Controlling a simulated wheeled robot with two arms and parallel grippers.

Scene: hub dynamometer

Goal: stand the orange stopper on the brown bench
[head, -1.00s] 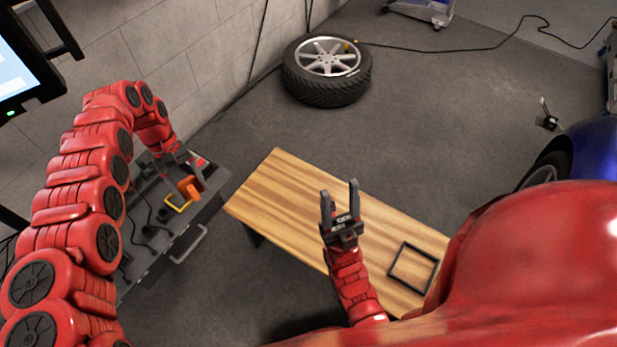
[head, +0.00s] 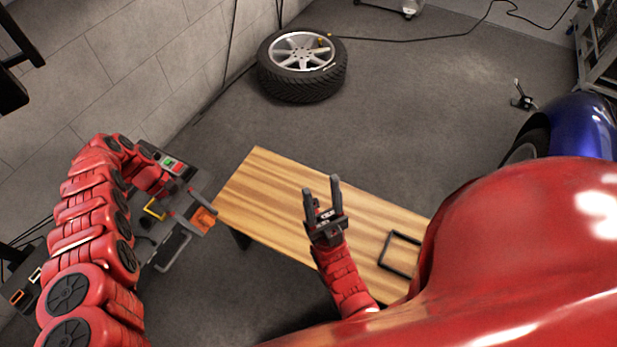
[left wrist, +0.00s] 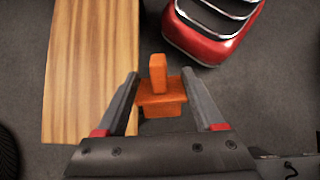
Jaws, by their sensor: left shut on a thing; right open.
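The orange stopper (head: 204,219) is held by my left gripper (head: 191,214), just off the left end of the brown bench (head: 262,185) in the head view. In the left wrist view the stopper (left wrist: 160,90) sits between the two fingers of my left gripper (left wrist: 162,102), with the grey floor behind it. The bench's wood top (left wrist: 90,70) lies just left of it there. My right gripper (head: 323,200) is open and empty, with its fingers pointing up in front of the bench top.
A grey cart (head: 172,250) with a yellow frame (head: 155,208) stands left of the bench. A black square frame (head: 401,254) lies on the bench's right part. The left and middle bench top looks clear. A tyre (head: 302,88) lies on the floor behind.

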